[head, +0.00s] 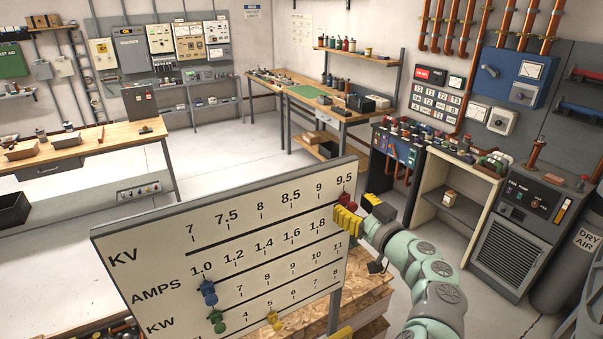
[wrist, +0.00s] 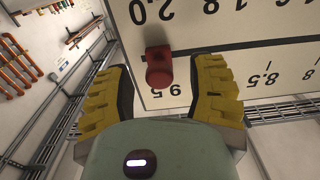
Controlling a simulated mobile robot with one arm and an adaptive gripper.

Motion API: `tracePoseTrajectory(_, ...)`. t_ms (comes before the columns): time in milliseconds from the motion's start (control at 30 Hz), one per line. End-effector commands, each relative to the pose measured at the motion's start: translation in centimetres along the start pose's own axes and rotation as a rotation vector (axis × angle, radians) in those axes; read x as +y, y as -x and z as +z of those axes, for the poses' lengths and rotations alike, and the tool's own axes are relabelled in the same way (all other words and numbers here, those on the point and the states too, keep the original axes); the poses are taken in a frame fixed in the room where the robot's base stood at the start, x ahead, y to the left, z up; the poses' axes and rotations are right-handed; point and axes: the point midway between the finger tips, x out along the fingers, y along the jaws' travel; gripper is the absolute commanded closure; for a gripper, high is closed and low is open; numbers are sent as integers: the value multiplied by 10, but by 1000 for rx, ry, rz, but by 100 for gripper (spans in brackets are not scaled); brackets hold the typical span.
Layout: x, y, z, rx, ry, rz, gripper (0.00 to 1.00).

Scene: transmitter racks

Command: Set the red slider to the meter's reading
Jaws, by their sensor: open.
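A white board (head: 150,262) has printed KV, AMPS and KW scales. The red slider (head: 347,200) is at the right end of the top KV line, by the 9.5 mark. In the wrist view the red slider (wrist: 158,66) shows between the two yellow fingers, close to the upside-down 9.5. My gripper (head: 349,221) is open at the board's right edge, with visible gaps between fingers and slider in the wrist view. A small dial meter (head: 531,70) is on the blue wall box at right; its reading is too small to tell, and I cannot tell if it is the task's meter.
Lower on the board are a blue slider (head: 208,291), a green slider (head: 216,321) and a yellow slider (head: 274,320). Workbenches (head: 310,100) and a grey cabinet (head: 515,235) stand behind. Open floor lies between the benches.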

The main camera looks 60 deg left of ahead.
Motion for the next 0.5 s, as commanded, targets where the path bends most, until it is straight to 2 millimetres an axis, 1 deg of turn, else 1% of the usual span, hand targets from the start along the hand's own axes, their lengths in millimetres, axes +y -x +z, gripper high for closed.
tracePoseTrajectory(133, -1, -4, 0, -2, -3, -3, 45)
tracePoseTrajectory(433, -1, -5, 1, -2, -1, -2, 45)
tracePoseTrajectory(467, -1, -5, 1, -2, -1, -2, 41)
tracePoseTrajectory(500, -1, -5, 1, -2, -1, -1, 45)
